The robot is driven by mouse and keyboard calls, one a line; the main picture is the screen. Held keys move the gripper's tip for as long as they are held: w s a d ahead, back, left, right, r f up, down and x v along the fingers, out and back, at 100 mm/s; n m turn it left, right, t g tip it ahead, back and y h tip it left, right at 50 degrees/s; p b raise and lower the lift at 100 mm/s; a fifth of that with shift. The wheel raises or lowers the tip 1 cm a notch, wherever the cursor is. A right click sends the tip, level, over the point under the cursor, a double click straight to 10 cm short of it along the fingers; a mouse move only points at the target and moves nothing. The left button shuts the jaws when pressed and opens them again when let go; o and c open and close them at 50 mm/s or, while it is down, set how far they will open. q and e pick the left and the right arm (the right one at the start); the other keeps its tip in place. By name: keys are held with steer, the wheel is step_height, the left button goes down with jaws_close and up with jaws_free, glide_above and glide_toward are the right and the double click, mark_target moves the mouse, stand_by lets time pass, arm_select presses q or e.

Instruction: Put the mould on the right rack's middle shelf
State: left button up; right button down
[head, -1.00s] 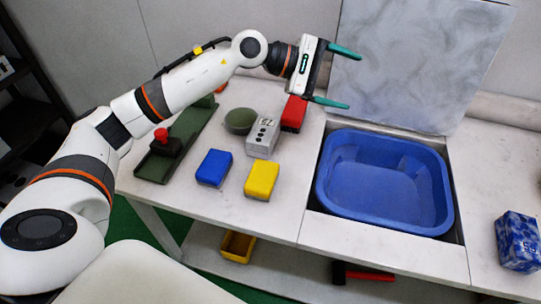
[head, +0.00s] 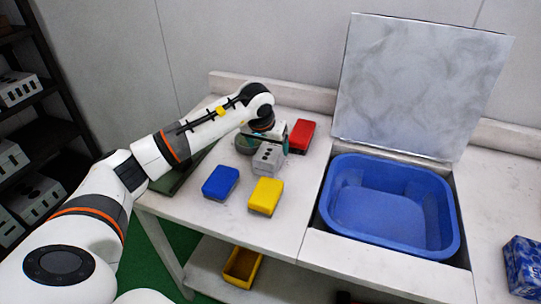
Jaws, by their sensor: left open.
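A light grey mould (head: 265,160) with dark round marks on top stands on the table (head: 285,220), between the red block and the yellow block. My left gripper (head: 264,140) points down at the mould's far end and is open. One teal finger shows at the mould's right side. The other finger is mostly hidden, and I cannot tell whether the fingers touch the mould. A dark rack (head: 52,92) with several similar grey moulds on its shelves shows at the left edge. I cannot tell whether it is the right rack. My right gripper is not in view.
Blue (head: 221,182), yellow (head: 266,196) and red (head: 301,135) blocks lie close around the mould. A blue basin (head: 390,245) with a raised lid (head: 420,90) is to the right.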

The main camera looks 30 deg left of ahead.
mark_target(270, 150)
arm_select(q)
steer(key=p+x, duration=0.1)
steer(key=x, duration=0.4)
steer(key=shift+w+a+f, duration=0.1)
steer(key=shift+w+f, duration=0.05)
steer(key=shift+w, duration=0.05)
steer(key=shift+f, duration=0.2)
stand_by(0.4)
steer(key=c, duration=1.8)
